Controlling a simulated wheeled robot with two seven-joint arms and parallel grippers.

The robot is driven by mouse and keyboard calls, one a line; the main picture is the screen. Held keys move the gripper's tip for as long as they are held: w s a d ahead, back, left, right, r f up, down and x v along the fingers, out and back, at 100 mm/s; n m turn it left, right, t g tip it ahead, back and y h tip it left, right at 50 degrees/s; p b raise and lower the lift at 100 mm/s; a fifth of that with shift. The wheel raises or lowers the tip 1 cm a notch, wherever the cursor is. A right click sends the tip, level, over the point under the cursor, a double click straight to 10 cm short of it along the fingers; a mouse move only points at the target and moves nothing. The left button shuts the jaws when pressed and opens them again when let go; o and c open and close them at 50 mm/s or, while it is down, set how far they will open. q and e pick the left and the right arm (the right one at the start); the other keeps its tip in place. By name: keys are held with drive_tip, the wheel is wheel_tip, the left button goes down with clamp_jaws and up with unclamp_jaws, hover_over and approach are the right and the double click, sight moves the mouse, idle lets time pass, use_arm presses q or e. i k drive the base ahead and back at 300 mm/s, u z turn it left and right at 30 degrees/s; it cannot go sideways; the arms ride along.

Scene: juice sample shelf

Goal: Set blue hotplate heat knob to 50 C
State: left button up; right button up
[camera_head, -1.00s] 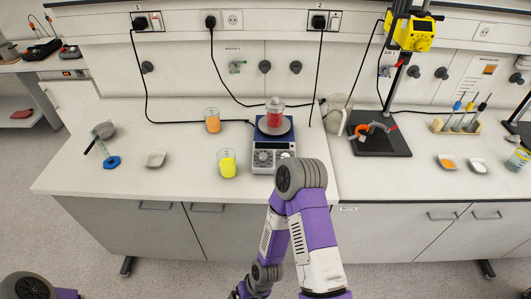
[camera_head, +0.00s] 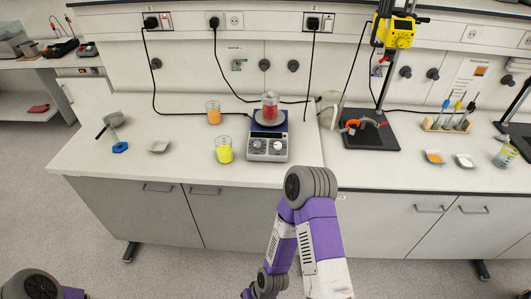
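The blue hotplate (camera_head: 267,152) stands on the white bench, with a grey front panel that carries two round knobs. The left knob (camera_head: 257,144) and the right knob (camera_head: 278,146) are both in plain view, but their settings are too small to read. A beaker of red liquid (camera_head: 270,104) stands on the hotplate's round top. My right arm rises in front of the bench, below and to the right of the hotplate, apart from it; its gripper does not show. Only a piece of my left arm shows at the lower left corner, without its gripper.
A beaker of yellow liquid (camera_head: 224,152) stands just left of the hotplate, and a beaker of orange liquid (camera_head: 214,115) stands behind it. A white dish (camera_head: 158,146) lies further left. A stand with a black base (camera_head: 370,138) is at the right. The bench's front edge is clear.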

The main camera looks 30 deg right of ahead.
sight(257, 144)
drive_tip(key=z, duration=1.1)
drive_tip(key=i, duration=0.55)
drive_tip(key=u, duration=0.65)
